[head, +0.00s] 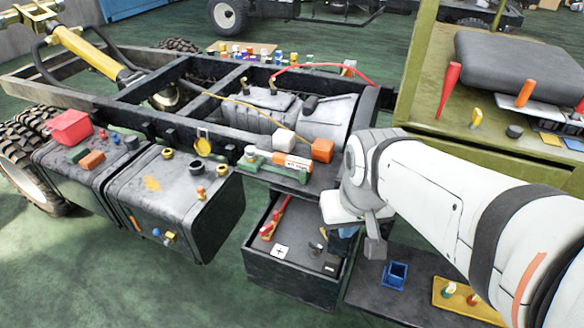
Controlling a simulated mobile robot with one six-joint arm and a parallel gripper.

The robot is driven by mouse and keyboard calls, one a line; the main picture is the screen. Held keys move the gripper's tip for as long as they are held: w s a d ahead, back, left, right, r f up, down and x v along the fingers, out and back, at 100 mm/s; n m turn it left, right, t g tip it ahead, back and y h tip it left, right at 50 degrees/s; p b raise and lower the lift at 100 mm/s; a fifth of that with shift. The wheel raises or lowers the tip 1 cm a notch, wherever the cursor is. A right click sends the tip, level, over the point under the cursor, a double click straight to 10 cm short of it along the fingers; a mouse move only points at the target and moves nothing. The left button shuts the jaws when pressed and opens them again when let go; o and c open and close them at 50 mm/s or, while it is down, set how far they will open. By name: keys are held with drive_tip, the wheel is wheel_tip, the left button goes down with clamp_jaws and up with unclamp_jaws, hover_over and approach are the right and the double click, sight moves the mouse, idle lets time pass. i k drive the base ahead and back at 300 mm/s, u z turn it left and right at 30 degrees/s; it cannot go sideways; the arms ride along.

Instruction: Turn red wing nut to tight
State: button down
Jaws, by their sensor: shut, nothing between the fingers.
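I cannot make out a red wing nut for certain. Several small fittings sit on the dark tank (187,205) at left, among them a small reddish-orange one (200,190), too small to tell its shape. My gripper (374,246) is at the end of my white arm, right of the middle, pointing down beside the open drawer's right side. It looks shut and empty. My wrist hides part of it and whatever lies right behind it.
The green floor at lower left is clear.

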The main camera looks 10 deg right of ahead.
sight(265, 232)
drive_tip(key=z, duration=1.05)
drive_tip(key=k, duration=1.2)
drive_tip(key=u, duration=0.65)
drive_tip(key=i, duration=1.5)
drive_tip(key=u, duration=0.05)
